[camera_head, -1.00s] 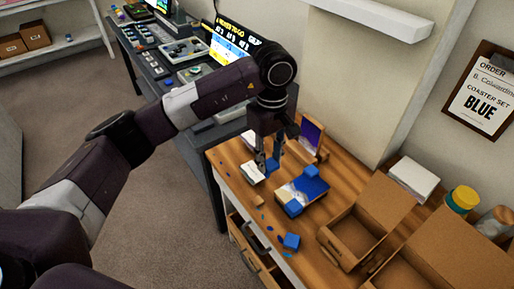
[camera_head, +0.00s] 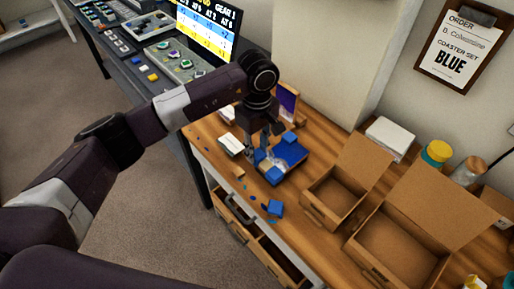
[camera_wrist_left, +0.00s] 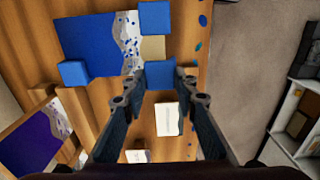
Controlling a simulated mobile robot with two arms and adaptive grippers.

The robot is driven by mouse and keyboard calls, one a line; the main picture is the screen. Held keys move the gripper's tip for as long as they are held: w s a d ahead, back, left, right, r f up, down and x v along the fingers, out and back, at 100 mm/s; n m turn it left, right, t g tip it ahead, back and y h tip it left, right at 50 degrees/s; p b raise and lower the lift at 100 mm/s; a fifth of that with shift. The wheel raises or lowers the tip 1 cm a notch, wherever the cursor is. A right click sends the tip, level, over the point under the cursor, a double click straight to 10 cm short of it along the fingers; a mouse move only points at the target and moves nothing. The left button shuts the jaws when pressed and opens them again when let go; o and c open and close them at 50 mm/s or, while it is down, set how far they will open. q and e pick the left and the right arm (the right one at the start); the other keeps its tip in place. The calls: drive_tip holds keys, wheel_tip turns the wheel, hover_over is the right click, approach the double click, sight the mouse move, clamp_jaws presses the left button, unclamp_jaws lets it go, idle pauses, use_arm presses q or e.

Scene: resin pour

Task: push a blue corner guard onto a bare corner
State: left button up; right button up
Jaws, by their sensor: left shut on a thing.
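A blue coaster (camera_head: 290,152) with a pale speckled side lies on the wooden bench, and it also shows in the left wrist view (camera_wrist_left: 92,42). One blue corner guard (camera_wrist_left: 73,72) sits at a back corner. Another (camera_wrist_left: 155,17) sits at the front edge. My left gripper (camera_head: 262,143) is over the coaster's near-left side. In the left wrist view my left gripper (camera_wrist_left: 160,88) is shut on a blue corner guard (camera_wrist_left: 160,73). The held guard is beside the coaster's bare corner; I cannot tell whether they touch. My right gripper is out of view.
A loose blue block (camera_head: 275,208) and resin drops lie near the bench's front edge. Open cardboard boxes (camera_head: 335,190) stand to the right. A white box (camera_head: 231,144) lies left of the gripper. A framed purple panel (camera_head: 287,103) stands behind.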

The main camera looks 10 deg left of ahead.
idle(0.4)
use_arm(q)
drive_tip(key=shift+b, duration=0.3)
drive_tip(key=shift+f, duration=0.15)
idle(0.5)
drive_tip(key=shift+f+b, duration=0.35)
drive_tip(key=shift+b, duration=0.3)
drive_tip(key=shift+f, duration=0.1)
drive_tip(key=shift+f+b, duration=0.25)
drive_tip(key=shift+b, duration=0.3)
drive_tip(key=shift+d+f+b, duration=0.15)
drive_tip(key=shift+b, duration=0.3)
